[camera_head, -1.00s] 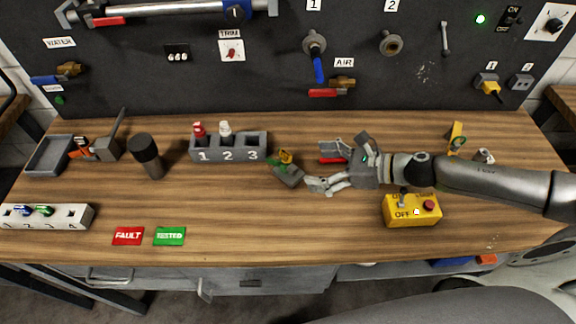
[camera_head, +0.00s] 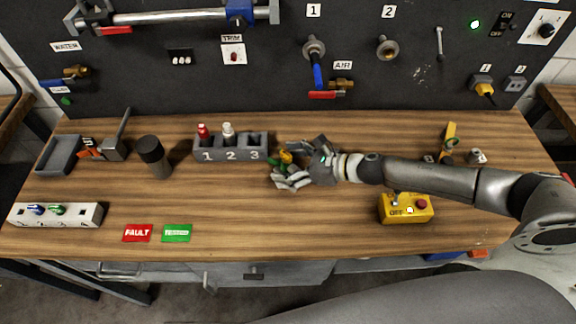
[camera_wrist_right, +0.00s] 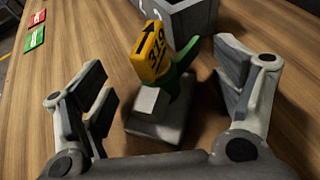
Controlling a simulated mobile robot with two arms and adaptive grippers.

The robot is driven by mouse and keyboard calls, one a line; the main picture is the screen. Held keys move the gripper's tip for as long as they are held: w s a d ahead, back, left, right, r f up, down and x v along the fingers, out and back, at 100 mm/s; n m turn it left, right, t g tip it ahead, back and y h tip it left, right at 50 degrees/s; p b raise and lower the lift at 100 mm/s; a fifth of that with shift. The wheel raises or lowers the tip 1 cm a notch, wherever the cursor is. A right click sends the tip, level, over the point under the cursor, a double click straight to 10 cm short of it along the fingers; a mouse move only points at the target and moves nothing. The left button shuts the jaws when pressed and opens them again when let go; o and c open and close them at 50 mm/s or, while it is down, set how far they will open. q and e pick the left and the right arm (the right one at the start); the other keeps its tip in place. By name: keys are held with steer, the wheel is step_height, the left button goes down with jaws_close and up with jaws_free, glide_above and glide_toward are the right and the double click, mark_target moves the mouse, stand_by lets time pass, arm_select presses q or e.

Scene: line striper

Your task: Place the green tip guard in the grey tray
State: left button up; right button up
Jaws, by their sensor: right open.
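A green piece (camera_wrist_right: 178,88), which looks like the tip guard, stands at a grey block (camera_wrist_right: 155,125) with a yellow tag (camera_wrist_right: 150,52) in front of it in the right wrist view. In the head view the yellow tag (camera_head: 286,157) shows at mid-table, mostly crowded by my right gripper (camera_head: 285,165). The right gripper is open, its fingers on either side of the grey block, and it also shows in the wrist view (camera_wrist_right: 165,95). The grey tray (camera_head: 59,155) lies at the far left of the table and looks empty. My left gripper is out of view.
A numbered grey rack (camera_head: 230,150) with a red and a white bottle stands just left of the gripper. A black cylinder (camera_head: 153,157) and a grey-and-orange tool (camera_head: 108,148) stand between rack and tray.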

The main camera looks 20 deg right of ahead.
mark_target(290, 157)
steer(key=c, duration=1.8)
steer(key=shift+c, duration=0.2)
steer(key=shift+w+r, duration=0.1)
steer(key=shift+r, duration=0.45)
step_height(290, 157, up, 2)
steer(key=s+d+r+b, duration=0.1)
steer(key=s+r+b, duration=0.2)
steer(key=s+r, duration=0.7)
steer(key=shift+s, duration=2.05)
